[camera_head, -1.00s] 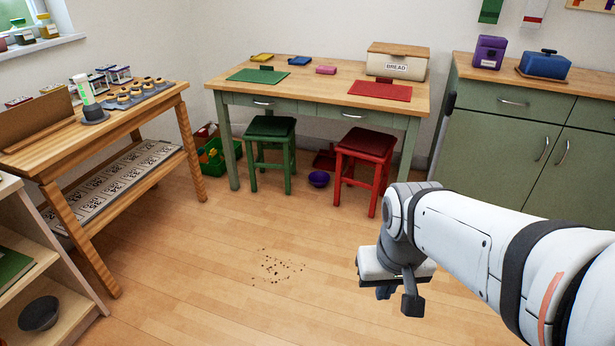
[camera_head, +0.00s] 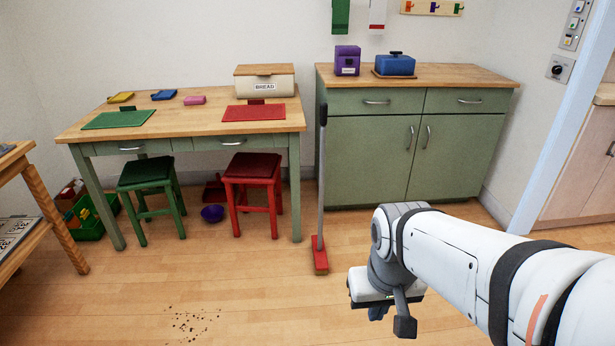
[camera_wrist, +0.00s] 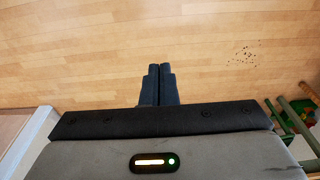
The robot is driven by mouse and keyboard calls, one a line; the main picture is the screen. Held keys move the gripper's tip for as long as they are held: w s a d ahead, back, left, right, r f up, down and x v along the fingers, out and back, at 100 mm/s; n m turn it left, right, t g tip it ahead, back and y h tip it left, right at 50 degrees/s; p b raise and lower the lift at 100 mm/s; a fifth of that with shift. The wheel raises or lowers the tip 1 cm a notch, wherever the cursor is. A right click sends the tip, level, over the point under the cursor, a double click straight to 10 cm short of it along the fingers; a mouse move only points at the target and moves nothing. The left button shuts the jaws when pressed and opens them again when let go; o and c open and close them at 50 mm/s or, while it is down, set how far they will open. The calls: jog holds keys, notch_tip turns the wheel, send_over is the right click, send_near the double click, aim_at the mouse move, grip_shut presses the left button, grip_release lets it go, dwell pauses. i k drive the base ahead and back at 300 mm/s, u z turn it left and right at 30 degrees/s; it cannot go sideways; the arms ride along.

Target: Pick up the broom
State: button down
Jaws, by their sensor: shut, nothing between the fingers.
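The broom (camera_head: 321,185) stands upright in the head view, in the gap between the table and the green cabinet. It has a grey stick, a black grip at the top and a red head (camera_head: 320,258) on the floor. My gripper (camera_head: 391,320) is to the right of the broom and nearer to me, apart from it. In the wrist view my gripper's fingers (camera_wrist: 160,84) are together with nothing between them, above bare floor. The broom does not show in the wrist view.
A wooden table (camera_head: 185,123) with a green stool (camera_head: 151,195) and a red stool (camera_head: 254,180) stands left of the broom. The green cabinet (camera_head: 372,160) is behind it to the right. Dark crumbs (camera_head: 192,322) lie on the floor. The floor before the broom is clear.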

aim_at(319, 252)
jog(key=u, duration=1.6)
jog(key=i, duration=1.25)
jog(key=z, duration=2.2)
jog(key=i, duration=0.95)
